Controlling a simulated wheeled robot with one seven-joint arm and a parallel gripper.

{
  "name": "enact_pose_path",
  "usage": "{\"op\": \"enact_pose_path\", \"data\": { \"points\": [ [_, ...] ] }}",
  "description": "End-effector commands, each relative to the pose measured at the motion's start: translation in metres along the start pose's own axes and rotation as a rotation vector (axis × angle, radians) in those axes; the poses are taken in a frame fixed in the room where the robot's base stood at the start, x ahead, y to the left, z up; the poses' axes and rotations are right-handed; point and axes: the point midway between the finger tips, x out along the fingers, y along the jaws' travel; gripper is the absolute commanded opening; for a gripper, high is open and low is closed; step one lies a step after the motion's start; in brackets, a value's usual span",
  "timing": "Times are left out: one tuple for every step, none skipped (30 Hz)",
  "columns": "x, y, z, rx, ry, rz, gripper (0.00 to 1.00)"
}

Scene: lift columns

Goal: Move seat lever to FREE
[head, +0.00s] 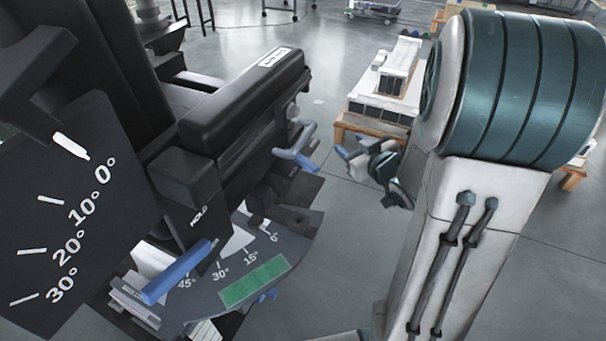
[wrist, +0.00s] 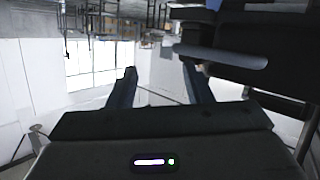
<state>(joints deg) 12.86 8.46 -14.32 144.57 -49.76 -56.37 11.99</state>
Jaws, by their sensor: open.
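A black seat-like machine fills the left of the head view. A blue lever (head: 180,272) sticks out below a black block with the word HOLD (head: 199,216). A second blue-grey handle (head: 296,156) projects from the side under the armrest. No FREE marking is readable, and I cannot tell for certain which handle is the seat lever. My gripper (head: 350,160) is open and empty, just right of the second handle and apart from it. In the wrist view my gripper (wrist: 158,76) has its fingers spread, with a pale rounded bar (wrist: 222,57) beyond the right finger.
A black dial (head: 75,200) is marked 0° to 30°. A lower plate (head: 285,248) has angle marks and a green patch (head: 254,281). The armrest (head: 245,100) overhangs the handle. A wooden pallet with white blocks (head: 392,80) stands behind. Grey floor is open between.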

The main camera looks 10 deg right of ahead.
Motion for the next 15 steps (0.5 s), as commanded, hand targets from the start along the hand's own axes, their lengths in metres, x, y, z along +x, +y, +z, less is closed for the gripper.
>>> {"op": "enact_pose_path", "data": {
  "points": [
    [0.009, -0.009, 0.035, 0.013, 0.034, -0.038, 0.45],
    [0.011, -0.014, 0.043, 0.021, 0.058, -0.063, 0.45],
    [0.012, -0.019, 0.054, 0.032, 0.091, -0.095, 0.45],
    [0.013, -0.024, 0.061, 0.04, 0.116, -0.118, 0.45],
    [0.013, -0.027, 0.069, 0.05, 0.137, -0.14, 0.45],
    [0.013, -0.032, 0.077, 0.064, 0.166, -0.167, 0.45],
    [0.013, -0.035, 0.082, 0.075, 0.186, -0.187, 0.45],
    [0.012, -0.038, 0.087, 0.085, 0.205, -0.205, 0.45],
    [0.011, -0.042, 0.092, 0.097, 0.226, -0.227, 0.45],
    [0.011, -0.044, 0.095, 0.106, 0.241, -0.241, 0.45],
    [0.01, -0.046, 0.098, 0.114, 0.254, -0.254, 0.45],
    [0.008, -0.048, 0.1, 0.122, 0.268, -0.266, 0.45],
    [0.007, -0.049, 0.102, 0.128, 0.277, -0.274, 0.45],
    [0.007, -0.05, 0.102, 0.133, 0.284, -0.281, 0.45],
    [0.007, -0.051, 0.103, 0.137, 0.29, -0.288, 0.45]
  ]
}}
